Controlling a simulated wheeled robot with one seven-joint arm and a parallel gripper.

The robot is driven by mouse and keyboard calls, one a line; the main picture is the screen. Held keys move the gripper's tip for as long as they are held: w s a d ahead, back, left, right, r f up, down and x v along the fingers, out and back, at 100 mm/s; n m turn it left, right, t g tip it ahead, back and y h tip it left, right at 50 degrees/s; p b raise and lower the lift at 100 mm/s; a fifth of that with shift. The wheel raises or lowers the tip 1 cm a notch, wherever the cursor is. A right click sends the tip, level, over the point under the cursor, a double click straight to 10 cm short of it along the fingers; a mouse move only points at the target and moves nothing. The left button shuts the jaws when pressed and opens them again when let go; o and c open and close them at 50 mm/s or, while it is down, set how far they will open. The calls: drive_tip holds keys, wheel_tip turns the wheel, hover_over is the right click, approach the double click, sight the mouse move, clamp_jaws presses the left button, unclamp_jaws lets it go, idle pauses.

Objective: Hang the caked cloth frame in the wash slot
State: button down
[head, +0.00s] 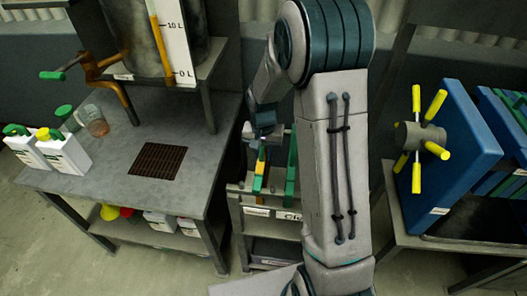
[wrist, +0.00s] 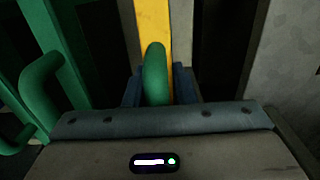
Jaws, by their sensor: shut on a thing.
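My gripper (head: 262,138) is shut on the green handle (wrist: 155,75) of a frame with a yellow edge bar (wrist: 153,20). In the head view this held frame (head: 259,176) is upright at the left side of a small rack (head: 237,196), just left of my arm. A second green frame (head: 291,172) stands to its right and shows at the left of the wrist view (wrist: 65,60). The cloth faces are not visible, so I cannot tell how caked either is. Whether the held frame rests in a slot is unclear. My arm hides the rack's right part.
A grey table (head: 200,150) on the left carries white bottles (head: 62,150), a beaker (head: 96,122) and a dark grate (head: 158,159). A tank (head: 150,35) stands behind. A blue press (head: 455,150) with a yellow-spoked handwheel (head: 420,138) stands at right.

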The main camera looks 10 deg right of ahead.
drive_tip(key=c, duration=1.1)
unclamp_jaws()
wheel_tip(320, 180, up, 13)
drive_tip(key=shift+r, duration=0.45)
